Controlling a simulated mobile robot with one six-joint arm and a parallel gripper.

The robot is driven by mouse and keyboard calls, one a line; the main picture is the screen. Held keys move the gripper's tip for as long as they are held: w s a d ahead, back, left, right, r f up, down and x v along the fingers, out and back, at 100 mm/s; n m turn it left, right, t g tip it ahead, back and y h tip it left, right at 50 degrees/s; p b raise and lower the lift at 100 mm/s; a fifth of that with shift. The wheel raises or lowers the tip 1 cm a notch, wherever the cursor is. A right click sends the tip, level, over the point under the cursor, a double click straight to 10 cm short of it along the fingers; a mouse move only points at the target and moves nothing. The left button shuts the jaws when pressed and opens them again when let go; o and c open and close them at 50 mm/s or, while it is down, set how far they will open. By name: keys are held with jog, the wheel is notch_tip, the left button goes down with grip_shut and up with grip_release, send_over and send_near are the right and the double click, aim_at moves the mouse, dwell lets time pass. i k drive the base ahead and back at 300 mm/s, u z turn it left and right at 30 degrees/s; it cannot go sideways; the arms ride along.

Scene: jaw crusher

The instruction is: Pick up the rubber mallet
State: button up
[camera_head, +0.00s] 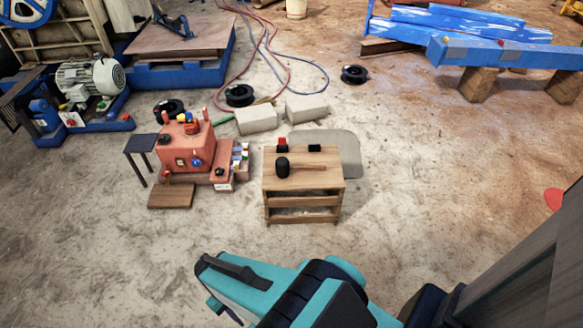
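The rubber mallet (283,168) lies on top of a small wooden table (275,184) near the middle of the camera view. Its head is black, at the left, and its thin wooden handle points right. The handle's colour is close to that of the tabletop. Only teal and black parts of my own arm show at the bottom of the view, well in front of the table. I cannot make out my gripper's fingers. Nothing covers the mallet.
A red object (282,143) and a small black object (314,148) sit at the table's back edge. A red machine (187,145) stands left of the table, and pale blocks (256,120) lie behind. The floor in front and to the right is largely clear.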

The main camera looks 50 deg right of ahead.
aim_at(282, 166)
jog(key=u, duration=0.15)
jog(key=i, duration=0.95)
jog(key=z, duration=0.1)
